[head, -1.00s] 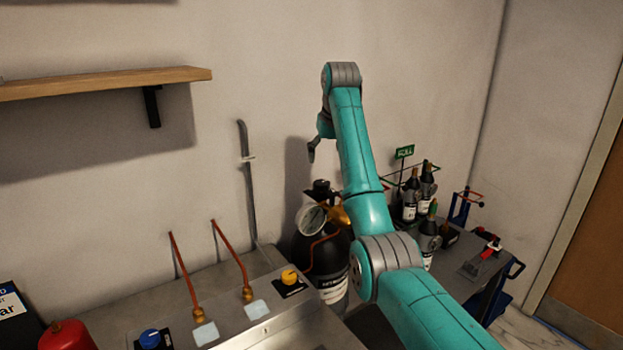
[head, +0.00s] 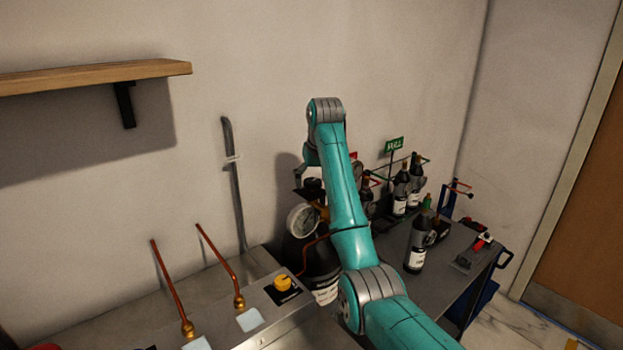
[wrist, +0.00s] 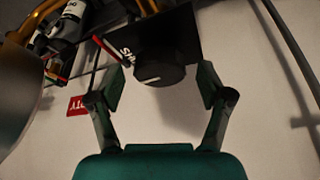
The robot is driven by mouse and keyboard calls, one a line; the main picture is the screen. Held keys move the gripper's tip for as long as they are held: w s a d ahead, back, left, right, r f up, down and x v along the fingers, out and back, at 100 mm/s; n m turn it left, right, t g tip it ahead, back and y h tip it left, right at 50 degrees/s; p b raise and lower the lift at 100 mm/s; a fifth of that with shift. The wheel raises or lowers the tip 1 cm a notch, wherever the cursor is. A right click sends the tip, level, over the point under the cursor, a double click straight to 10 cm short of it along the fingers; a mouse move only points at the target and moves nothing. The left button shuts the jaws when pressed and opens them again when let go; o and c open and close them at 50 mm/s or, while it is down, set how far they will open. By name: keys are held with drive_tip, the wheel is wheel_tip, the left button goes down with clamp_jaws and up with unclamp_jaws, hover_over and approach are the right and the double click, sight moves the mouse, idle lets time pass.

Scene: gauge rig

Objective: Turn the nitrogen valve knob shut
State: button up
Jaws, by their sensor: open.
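The nitrogen valve knob (wrist: 160,72) is dark and round with a pale mark on its face. It shows in the wrist view against a black plate with partly readable white lettering. My gripper (wrist: 160,80) is open, with one finger on each side of the knob; gaps show and I see no clear contact. In the head view the black cylinder (head: 312,258) stands behind the bench with the dark knob (head: 313,187) at its top. My gripper (head: 301,174) is close to it there, partly hidden by my arm.
A round gauge (head: 301,220) sits just below the knob. The bench carries a yellow knob (head: 283,283) and copper pipes (head: 218,262). A cart (head: 458,250) with dark bottles (head: 417,245) stands to the right. A wooden shelf (head: 95,76) is on the wall.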

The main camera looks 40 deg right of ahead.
drive_tip(key=shift+c, duration=0.3)
drive_tip(key=c, duration=1.1)
drive_tip(key=shift+m+h, duration=0.3)
drive_tip(key=shift+m, duration=0.5)
drive_tip(key=o, duration=1.2)
drive_tip(key=shift+c, duration=0.2)
